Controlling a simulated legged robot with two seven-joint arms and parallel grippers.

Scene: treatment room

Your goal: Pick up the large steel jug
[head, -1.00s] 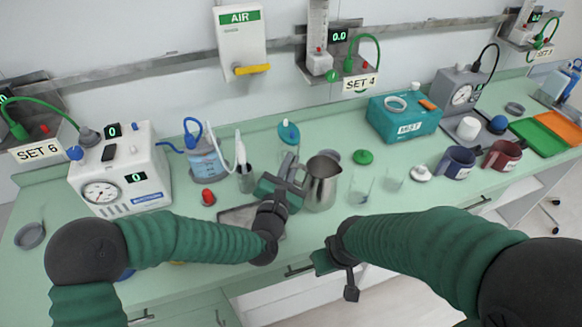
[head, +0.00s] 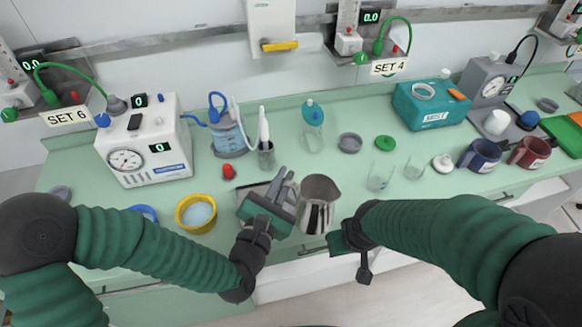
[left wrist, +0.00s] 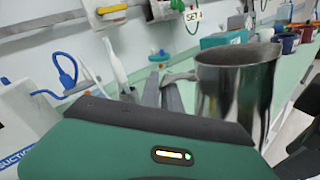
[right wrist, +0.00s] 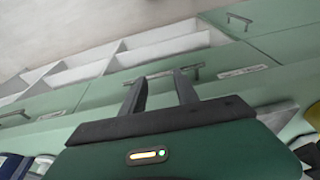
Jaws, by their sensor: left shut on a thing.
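The large steel jug (head: 318,208) is upright or nearly so by the counter's front edge, just right of my left gripper (head: 287,188). In the left wrist view, the fingers (left wrist: 162,92) are closed at the handle side of the jug (left wrist: 232,92). The jug appears to hang over the front edge of the counter, but its base clearance is hard to judge. My right gripper (head: 345,243) is in front of the counter, apart from the jug. Its fingers (right wrist: 160,85) stand apart with nothing between them in the right wrist view.
A metal tray (head: 246,207) lies partly under my left gripper, with a yellow bowl (head: 182,219) to its left. Glass beakers (head: 381,176), a green lid (head: 385,143) and a grey dish (head: 349,142) stand right of and behind the jug. Blue (head: 480,155) and red mugs (head: 530,152) are farther right.

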